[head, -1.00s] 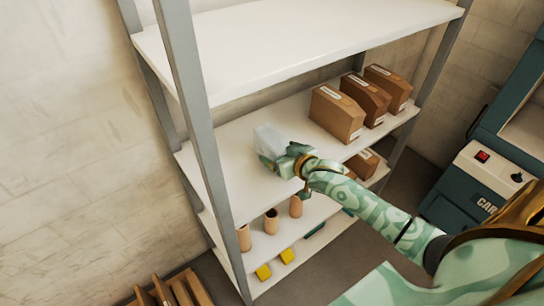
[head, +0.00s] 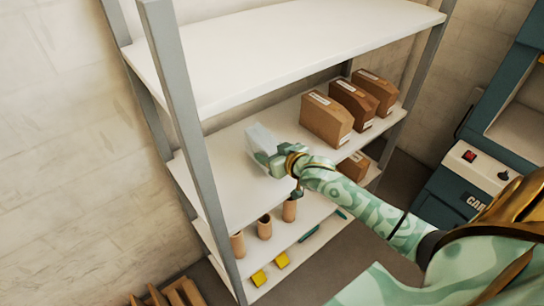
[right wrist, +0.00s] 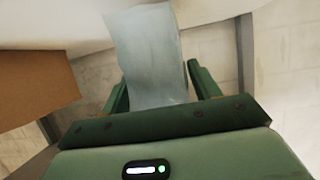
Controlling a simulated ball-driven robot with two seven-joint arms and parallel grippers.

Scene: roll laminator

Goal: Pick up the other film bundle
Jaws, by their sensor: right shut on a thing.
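A pale, translucent film bundle (head: 260,137) is at the middle shelf of the grey rack, left of the brown boxes. My right gripper (head: 266,156) is shut on its near end. In the right wrist view the bundle (right wrist: 148,50) stands out from between the two green fingers (right wrist: 158,92). The head view does not clearly show whether the bundle's underside touches the shelf. My left gripper is not in view.
Brown boxes (head: 327,118) stand on the right of the middle shelf (head: 215,182). The top shelf (head: 270,50) is bare and overhangs it. Cardboard tubes (head: 265,227) and yellow items (head: 259,278) are below. A grey post (head: 190,130) is left; a teal machine (head: 450,195) is right.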

